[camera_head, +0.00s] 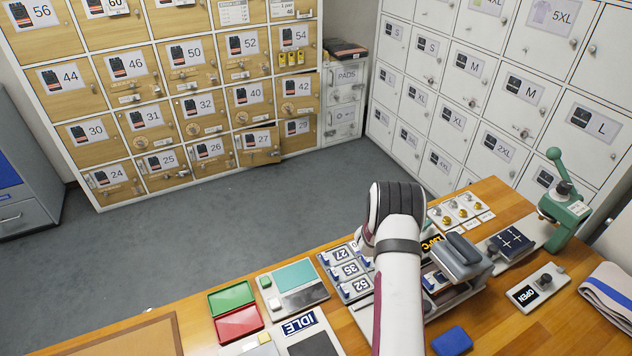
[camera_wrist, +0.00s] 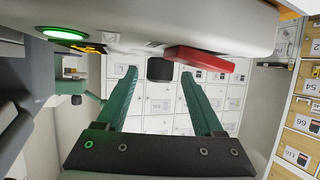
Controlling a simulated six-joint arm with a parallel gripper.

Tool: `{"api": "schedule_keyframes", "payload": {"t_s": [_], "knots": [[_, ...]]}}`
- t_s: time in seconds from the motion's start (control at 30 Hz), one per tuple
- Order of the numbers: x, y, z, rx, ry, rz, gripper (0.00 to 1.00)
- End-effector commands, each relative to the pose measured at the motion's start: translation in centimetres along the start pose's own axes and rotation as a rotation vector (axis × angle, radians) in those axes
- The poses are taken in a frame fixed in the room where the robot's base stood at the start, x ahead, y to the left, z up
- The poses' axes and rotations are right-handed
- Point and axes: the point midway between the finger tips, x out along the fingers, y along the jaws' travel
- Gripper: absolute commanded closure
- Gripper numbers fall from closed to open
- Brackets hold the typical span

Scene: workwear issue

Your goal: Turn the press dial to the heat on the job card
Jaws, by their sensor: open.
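The press (camera_head: 462,256), with a grey handled top, stands on the table just right of my arm. Its display (camera_head: 432,243) shows yellow digits ending in "°C", partly covered by my arm. In the wrist view, a white housing carries a lit green ring (camera_wrist: 62,33), a yellow-on-black display (camera_wrist: 88,47) and a red bar (camera_wrist: 198,60). A dark knob (camera_wrist: 160,69), probably the dial, appears between the fingertips. My gripper (camera_wrist: 159,77) is open with green fingers; contact cannot be judged. It is hidden in the head view. I cannot pick out the job card or read its heat.
Number tiles (camera_head: 349,271) lie left of my arm. Green and red trays (camera_head: 240,324) and an "IDLE" sign (camera_head: 299,323) are farther left. A green hand press (camera_head: 567,208), an "OPEN" switch plate (camera_head: 538,288) and a blue block (camera_head: 452,341) are right. Lockers line the back.

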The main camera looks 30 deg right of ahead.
Motion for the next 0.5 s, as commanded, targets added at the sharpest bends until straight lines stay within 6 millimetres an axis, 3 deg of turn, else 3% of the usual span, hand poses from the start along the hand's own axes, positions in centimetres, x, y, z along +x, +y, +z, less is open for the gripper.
{"api": "schedule_keyframes", "payload": {"t_s": [0.23,0.5], "knots": [[0.0,-0.7,0.1,0.118,0.0,0.281,0.31],[-7.6,-2.8,-0.2,0.112,0.0,0.277,0.31]]}}
